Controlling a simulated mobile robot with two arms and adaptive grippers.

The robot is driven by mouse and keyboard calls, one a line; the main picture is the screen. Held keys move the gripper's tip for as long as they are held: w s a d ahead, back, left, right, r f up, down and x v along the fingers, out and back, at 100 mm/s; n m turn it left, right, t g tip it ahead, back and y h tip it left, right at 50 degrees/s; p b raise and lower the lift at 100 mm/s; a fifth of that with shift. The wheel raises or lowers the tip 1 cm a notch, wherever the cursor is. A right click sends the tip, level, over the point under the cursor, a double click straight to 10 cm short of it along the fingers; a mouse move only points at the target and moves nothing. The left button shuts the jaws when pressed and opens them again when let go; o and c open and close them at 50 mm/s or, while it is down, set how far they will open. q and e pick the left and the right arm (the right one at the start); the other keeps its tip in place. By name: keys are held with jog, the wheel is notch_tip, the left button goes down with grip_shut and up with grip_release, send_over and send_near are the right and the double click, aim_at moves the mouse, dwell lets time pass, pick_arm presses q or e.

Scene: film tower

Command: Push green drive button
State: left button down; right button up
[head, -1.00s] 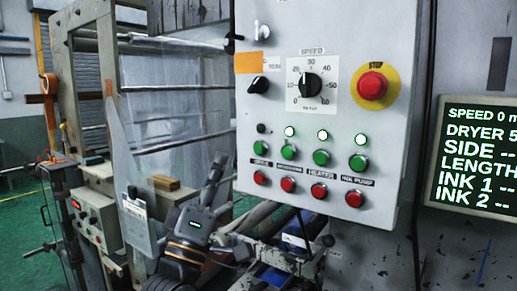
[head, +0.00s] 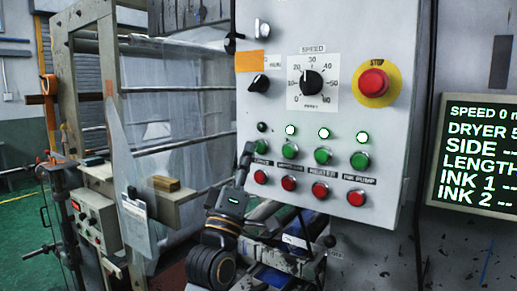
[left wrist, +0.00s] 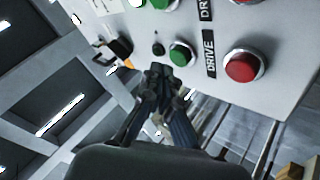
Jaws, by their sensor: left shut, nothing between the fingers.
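The green drive button (left wrist: 181,54) is the one beside the DRIVE label (left wrist: 209,53) in the left wrist view, on the light grey control panel (head: 228,178). In the head view it is the leftmost of the green row, close behind my fingertips. My left gripper (head: 246,150) is shut and empty, its fingers pointing up at the panel. In the left wrist view the shut fingertips (left wrist: 160,72) are just beside the button's lower left edge; I cannot tell whether they touch it. The small lamp (head: 262,127) above this button is dark. My right gripper is not in view.
The red button (head: 260,177) sits below the drive button. More green buttons (head: 323,156) with lit lamps stand to the right. A speed dial (head: 312,83) and a red stop button (head: 374,82) are higher up. A screen (head: 478,155) is at the right.

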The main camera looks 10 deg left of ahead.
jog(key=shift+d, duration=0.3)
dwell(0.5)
pick_arm(q)
jog(key=shift+w, duration=0.1)
dwell(0.5)
jog(key=shift+w+d, duration=0.2)
jog(key=shift+w, duration=0.15)
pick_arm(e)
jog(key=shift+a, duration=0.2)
